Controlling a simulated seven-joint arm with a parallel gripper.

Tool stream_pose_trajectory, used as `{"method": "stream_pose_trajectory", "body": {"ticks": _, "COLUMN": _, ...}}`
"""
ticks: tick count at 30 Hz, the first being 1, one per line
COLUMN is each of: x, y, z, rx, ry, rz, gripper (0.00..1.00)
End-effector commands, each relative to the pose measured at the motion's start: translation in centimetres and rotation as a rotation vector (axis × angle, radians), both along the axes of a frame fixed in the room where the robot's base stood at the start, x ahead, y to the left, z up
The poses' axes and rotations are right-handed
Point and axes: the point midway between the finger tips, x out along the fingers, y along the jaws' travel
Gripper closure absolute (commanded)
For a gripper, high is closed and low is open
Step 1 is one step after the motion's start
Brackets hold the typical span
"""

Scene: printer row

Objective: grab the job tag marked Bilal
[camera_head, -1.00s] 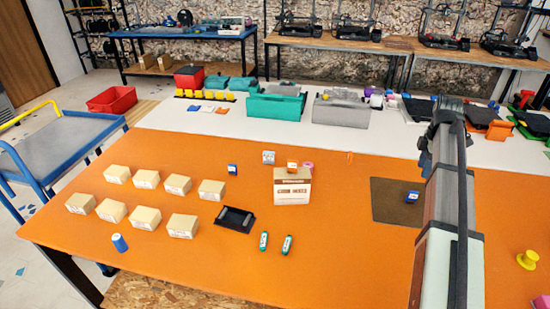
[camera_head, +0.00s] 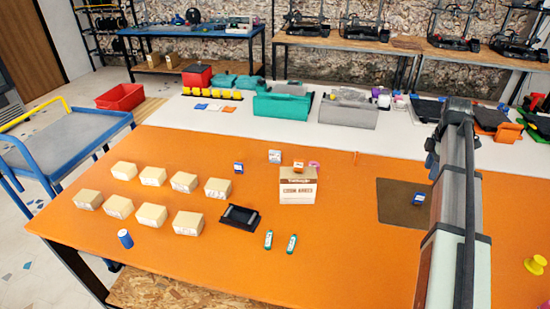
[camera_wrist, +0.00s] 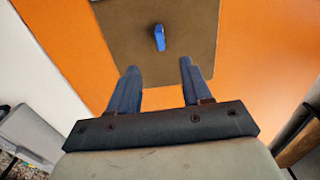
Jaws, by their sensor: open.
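A small blue tag with a pale face (camera_head: 418,199) stands on the brown mat (camera_head: 392,212) at the right of the orange table. In the wrist view the blue tag (camera_wrist: 159,38) is ahead of my gripper (camera_wrist: 158,68), roughly between the lines of its fingers. The fingers are apart with nothing between them, not touching the tag. Other small tags are a blue one (camera_head: 238,167), a white-faced one (camera_head: 275,156) and an orange one (camera_head: 298,166) at the white carton. I cannot read a name on any tag. My arm hides part of the mat's right side in the head view.
The white and brown carton (camera_head: 298,188) stands mid-table. A blue spool-like item (camera_head: 125,239) is front left. Orange table around the mat is clear.

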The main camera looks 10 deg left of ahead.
Motion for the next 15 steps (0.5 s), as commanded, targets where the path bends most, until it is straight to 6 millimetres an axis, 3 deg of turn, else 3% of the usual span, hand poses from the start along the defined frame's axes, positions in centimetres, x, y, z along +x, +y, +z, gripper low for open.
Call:
{"method": "stream_pose_trajectory", "body": {"ticks": 5, "x": 0.6, "y": 3.3, "z": 0.0, "rx": 0.0, "ry": 0.0, "rz": 0.046, "gripper": 0.51}}
{"method": "stream_pose_trajectory", "body": {"ticks": 15, "x": 2.4, "y": 18.2, "z": -0.5, "rx": 0.001, "ry": 0.01, "rz": 0.248, "gripper": 0.51}}
